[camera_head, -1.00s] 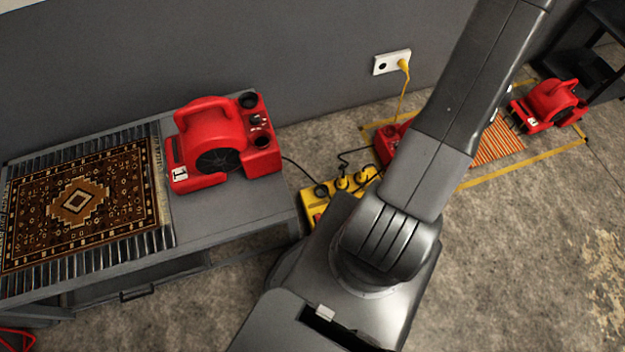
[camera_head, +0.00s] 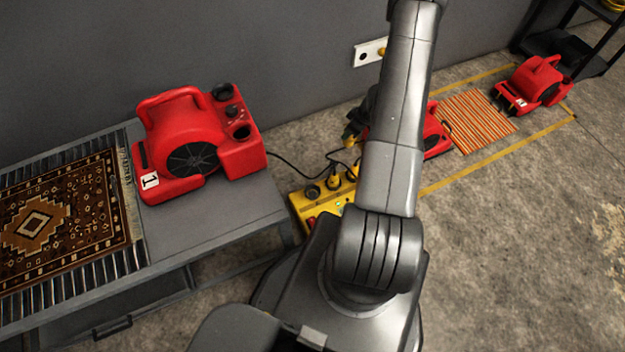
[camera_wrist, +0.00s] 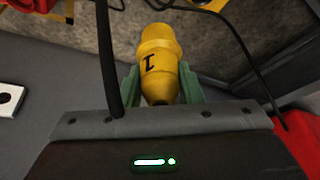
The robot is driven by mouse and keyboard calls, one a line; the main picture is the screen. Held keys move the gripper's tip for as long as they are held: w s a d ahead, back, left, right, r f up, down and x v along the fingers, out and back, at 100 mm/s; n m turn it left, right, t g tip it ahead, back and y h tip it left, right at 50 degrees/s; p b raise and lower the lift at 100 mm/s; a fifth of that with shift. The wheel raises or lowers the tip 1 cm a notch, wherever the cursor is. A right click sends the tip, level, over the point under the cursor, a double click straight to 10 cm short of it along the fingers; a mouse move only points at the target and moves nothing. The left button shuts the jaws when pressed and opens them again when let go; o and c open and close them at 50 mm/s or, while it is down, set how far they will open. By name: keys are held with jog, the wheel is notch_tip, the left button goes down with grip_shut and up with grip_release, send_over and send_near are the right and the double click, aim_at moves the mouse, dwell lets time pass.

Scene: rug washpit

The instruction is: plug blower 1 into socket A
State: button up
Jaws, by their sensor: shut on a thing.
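Blower 1 (camera_head: 200,145) is red, carries a "1" label and stands on the grey table. A yellow plug marked "1" (camera_wrist: 160,60) is between the green fingertips of my gripper (camera_wrist: 163,88), which is shut on it. In the head view my gripper (camera_head: 353,130) shows partly beside my arm, in the air near the wall. A yellow power strip (camera_head: 300,205) lies on the floor, with two yellow plugs in it and a dark round socket at its left. A white wall socket plate (camera_head: 361,56) has one bare hole and one yellow plug. I cannot read which socket is A.
A patterned rug (camera_head: 60,225) lies on the table (camera_head: 215,225). A red blower (camera_head: 434,135) and another red blower (camera_head: 535,84) stand by an orange striped rug (camera_head: 476,120) inside yellow floor tape. A black cord (camera_wrist: 107,60) crosses the wrist view beside the plug.

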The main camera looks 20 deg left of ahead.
jog(key=s+a+f+n+g+b, duration=0.1)
jog(key=s+a+f+n+b, duration=0.1)
jog(key=f, duration=0.6)
jog(key=s+a+f+n+g+b, duration=0.1)
jog(key=s+a+f+n+b, duration=0.2)
jog(key=f, duration=0.5)
jog(key=s+a+f+n+g+b, duration=0.1)
jog(key=s+a+f+n+b, duration=0.1)
jog(key=s+a+f+b, duration=0.2)
notch_tip(320, 180, down, 4)
jog(key=s+b, duration=0.1)
jog(key=b, duration=0.2)
jog(key=shift+s+n+h+b, duration=0.3)
jog(key=shift+s+n+b, duration=0.05)
jog(key=shift+n, duration=0.05)
jog(key=shift+r+p, duration=0.1)
jog(key=shift+p, duration=0.3)
jog(key=shift+f+b, duration=1.1)
jog(key=shift+f, duration=0.75)
jog(key=o, duration=1.1)
jog(key=p+v, duration=0.5)
jog(key=v, duration=0.8)
jog(key=shift+w+d+r+p, duration=0.1)
jog(key=shift+r+p, duration=0.2)
jog(key=shift+r, duration=0.1)
